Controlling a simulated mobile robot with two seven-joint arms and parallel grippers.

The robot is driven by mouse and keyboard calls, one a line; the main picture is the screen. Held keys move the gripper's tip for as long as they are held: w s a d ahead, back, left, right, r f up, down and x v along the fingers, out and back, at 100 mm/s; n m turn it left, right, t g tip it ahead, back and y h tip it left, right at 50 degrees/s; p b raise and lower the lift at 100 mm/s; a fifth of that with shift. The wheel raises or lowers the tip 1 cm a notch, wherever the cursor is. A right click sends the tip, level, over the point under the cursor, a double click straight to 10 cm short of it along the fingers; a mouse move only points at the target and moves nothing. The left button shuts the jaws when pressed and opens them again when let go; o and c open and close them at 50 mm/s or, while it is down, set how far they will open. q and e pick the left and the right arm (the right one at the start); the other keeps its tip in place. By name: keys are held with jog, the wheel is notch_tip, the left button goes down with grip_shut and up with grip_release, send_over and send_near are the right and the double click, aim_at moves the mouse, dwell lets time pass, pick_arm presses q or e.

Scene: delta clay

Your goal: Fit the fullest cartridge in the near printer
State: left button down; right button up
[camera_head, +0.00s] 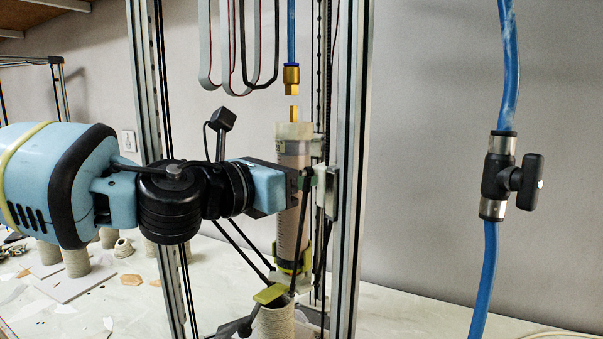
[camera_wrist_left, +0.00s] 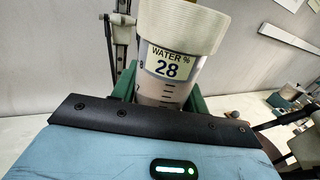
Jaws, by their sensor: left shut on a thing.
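My left gripper (camera_head: 300,180) is shut on a tall clear cartridge (camera_head: 293,220) with a beige cap and grey-brown clay inside. The cartridge stands about upright between the printer's metal posts (camera_head: 349,150). In the left wrist view, the cartridge (camera_wrist_left: 166,88) has a label reading "WATER % 28", and green fingers flank it. A yellow-green collar (camera_head: 288,266) is at its lower end. A brass fitting (camera_head: 291,77) on a blue hose hangs above the cap, with a visible gap between it and the brass stub on top. The clay's top level is hidden. My right gripper is out of view.
A ribbed clay pot (camera_head: 275,321) stands below the cartridge, beside a yellow-green piece (camera_head: 270,294) on the printer's arms. A blue hose with a black-handled valve (camera_head: 513,178) hangs at right. Several small pots (camera_head: 76,262) and scraps lie at the left.

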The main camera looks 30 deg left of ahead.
pick_arm(q)
jog(key=shift+w, duration=0.1)
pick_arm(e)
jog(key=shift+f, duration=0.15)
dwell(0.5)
pick_arm(q)
jog(key=c, duration=0.9)
grip_release()
jog(key=shift+o, duration=1.2)
jog(key=shift+f, duration=0.15)
jog(key=p+v, duration=0.1)
jog(key=v, duration=0.6)
jog(key=shift+s, duration=0.4)
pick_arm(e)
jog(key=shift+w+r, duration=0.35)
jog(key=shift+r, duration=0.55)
